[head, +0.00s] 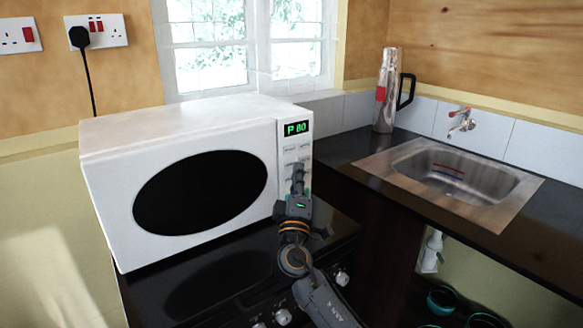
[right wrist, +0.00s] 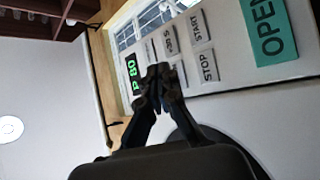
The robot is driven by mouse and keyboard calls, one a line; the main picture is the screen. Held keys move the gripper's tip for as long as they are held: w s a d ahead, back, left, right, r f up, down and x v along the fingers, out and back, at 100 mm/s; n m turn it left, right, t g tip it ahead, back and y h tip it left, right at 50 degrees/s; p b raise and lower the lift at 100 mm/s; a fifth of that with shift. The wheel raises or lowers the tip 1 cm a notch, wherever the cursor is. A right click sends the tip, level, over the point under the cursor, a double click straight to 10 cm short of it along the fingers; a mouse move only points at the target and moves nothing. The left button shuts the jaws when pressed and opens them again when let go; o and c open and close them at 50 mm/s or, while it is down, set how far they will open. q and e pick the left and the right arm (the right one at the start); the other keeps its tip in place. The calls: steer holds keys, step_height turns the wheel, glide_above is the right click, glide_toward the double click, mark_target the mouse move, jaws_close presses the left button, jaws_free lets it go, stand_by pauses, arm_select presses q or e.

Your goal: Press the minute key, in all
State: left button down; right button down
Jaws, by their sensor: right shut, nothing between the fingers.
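The white microwave (head: 190,125) stands on the black hob, its green display (head: 297,128) reading P 80. The keypad (head: 290,151) lies below the display, its lower part partly hidden by my right gripper (head: 298,170). In the right wrist view, the display (right wrist: 132,72), a STOP key (right wrist: 208,66), a START key (right wrist: 196,26) and a green OPEN key (right wrist: 268,32) show. Smaller keys sit between display and STOP; I cannot make out which is the minute key. My right gripper (right wrist: 160,76) is shut and empty, fingertips over the panel; contact cannot be told. My left gripper is out of view.
A steel flask (head: 387,92) with a black handle stands at the back of the dark counter (head: 345,150). A sink (head: 450,175) with a tap (head: 461,122) is to the right. A plugged-in black cord (head: 87,75) hangs behind the microwave. Hob knobs (head: 283,317) line the front.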

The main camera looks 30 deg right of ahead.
steer(key=shift+w+d+f, duration=0.15)
steer(key=shift+d, duration=0.05)
steer(key=shift+w+d+f+b, duration=0.2)
steer(key=shift+w+b, duration=0.15)
steer(key=shift+b, duration=0.35)
stand_by(0.3)
steer(key=shift+w+a, duration=0.15)
steer(key=shift+a, duration=0.05)
steer(key=shift+w+a+r, duration=0.1)
steer(key=shift+w+a, duration=0.05)
steer(key=shift+a, duration=0.15)
steer(key=shift+r, duration=0.2)
